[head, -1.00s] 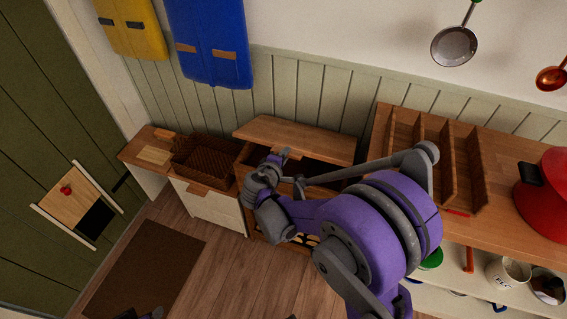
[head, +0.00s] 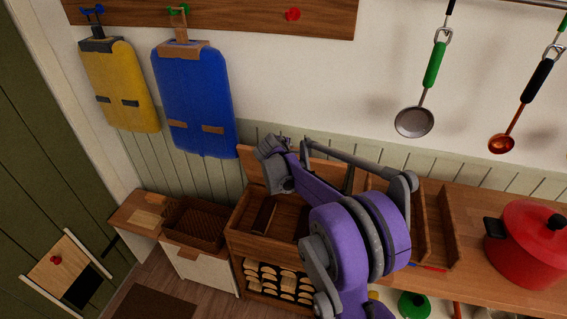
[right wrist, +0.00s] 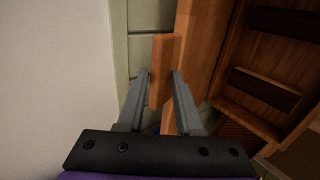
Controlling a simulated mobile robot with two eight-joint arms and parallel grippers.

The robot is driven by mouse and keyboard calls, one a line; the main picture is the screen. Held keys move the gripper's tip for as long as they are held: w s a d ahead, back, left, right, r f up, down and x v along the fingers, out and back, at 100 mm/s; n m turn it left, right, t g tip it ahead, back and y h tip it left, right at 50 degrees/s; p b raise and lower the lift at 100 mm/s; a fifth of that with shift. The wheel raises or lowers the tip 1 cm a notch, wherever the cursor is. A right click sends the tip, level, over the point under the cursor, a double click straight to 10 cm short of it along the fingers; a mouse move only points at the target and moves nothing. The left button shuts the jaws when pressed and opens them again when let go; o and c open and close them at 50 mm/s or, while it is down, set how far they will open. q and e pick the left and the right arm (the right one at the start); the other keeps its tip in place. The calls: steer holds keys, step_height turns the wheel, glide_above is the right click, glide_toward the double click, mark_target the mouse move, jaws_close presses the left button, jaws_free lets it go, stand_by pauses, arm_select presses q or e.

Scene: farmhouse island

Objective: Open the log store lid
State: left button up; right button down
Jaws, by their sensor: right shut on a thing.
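The log store (head: 240,246) is a wooden box against the wall, with split logs (head: 275,280) showing in its open front. Its wooden lid (head: 314,158) stands raised, close to upright against the wall panelling, and the top of the box is open. My right arm hides part of the lid and the box. My right gripper (head: 275,142) is at the top left of the lid. In the right wrist view, its fingers (right wrist: 162,76) are shut on the lid's wooden handle (right wrist: 163,55), with the lid board (right wrist: 190,50) just beside it. My left gripper is not in view.
A wicker basket (head: 195,222) and a white-fronted cabinet (head: 205,270) stand left of the log store. A counter (head: 470,200) with a wooden divider tray (head: 440,225) and red pot (head: 530,245) is at right. Blue (head: 195,100) and yellow (head: 120,85) bags hang above.

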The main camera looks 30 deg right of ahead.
steer(key=shift+w+d+r, duration=0.15)
steer(key=shift+w+d, duration=0.45)
steer(key=shift+d, duration=0.2)
steer(key=c, duration=0.8)
jaws_free()
steer(key=shift+c, duration=0.2)
steer(key=shift+w+d, duration=0.15)
steer(key=v, duration=1.1)
